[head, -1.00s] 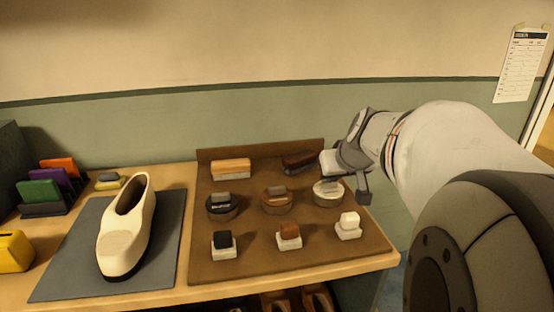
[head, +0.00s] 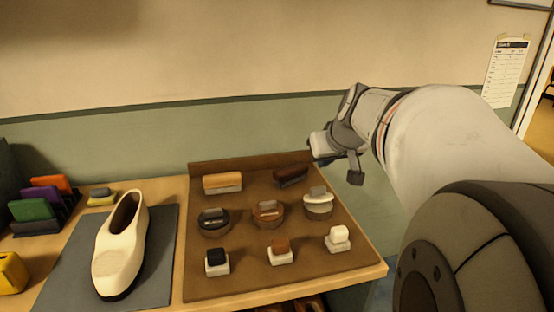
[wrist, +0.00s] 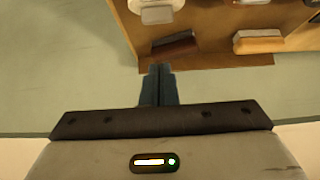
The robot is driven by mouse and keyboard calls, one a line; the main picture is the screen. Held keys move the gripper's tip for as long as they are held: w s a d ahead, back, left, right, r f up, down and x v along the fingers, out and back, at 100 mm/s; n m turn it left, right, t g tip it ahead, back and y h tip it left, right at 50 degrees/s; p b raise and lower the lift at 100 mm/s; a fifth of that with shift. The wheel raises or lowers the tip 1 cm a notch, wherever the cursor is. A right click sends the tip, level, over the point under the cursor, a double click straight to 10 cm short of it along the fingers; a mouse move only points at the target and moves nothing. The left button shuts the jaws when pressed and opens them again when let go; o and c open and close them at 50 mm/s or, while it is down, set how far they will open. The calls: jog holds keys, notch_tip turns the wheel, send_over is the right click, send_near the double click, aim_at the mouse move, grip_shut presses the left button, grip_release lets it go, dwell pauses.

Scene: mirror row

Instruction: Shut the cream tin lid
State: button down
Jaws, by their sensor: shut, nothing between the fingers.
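The cream tin (head: 318,207) is the right one of a row of three round tins on the brown mat. A pale lid with a grey block on top sits over it; I cannot tell whether it lies flush. Part of the tin shows at the top of the wrist view (wrist: 157,12). My gripper (head: 314,155) is above and behind the tin, apart from it, near the back edge of the mat. Its fingers show together and empty in the wrist view (wrist: 158,70).
The brown mat (head: 245,285) also holds a black tin (head: 214,222), a brown tin (head: 268,214), a dark brush (head: 291,175), an orange-topped brush (head: 222,182) and several small daubers. A cream shoe (head: 120,250) stands left on a grey mat. The wall is close behind.

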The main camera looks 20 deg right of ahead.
jog(key=w+r+v, duration=0.1)
jog(key=v, duration=0.5)
jog(key=g+p, duration=0.3)
jog(key=p, duration=1.4)
send_over(318, 192)
jog(key=w, duration=0.2)
jog(key=f, duration=0.8)
jog(key=shift+w+d+f, duration=0.1)
jog(key=shift+w+d, duration=0.05)
jog(key=shift+d, duration=0.15)
jog(key=shift+s+f, duration=0.3)
jog(key=shift+f, duration=0.25)
jog(key=shift+s+f, duration=0.25)
jog(key=shift+f, duration=0.3)
jog(key=shift+s+f, duration=0.2)
jog(key=shift+f, duration=0.45)
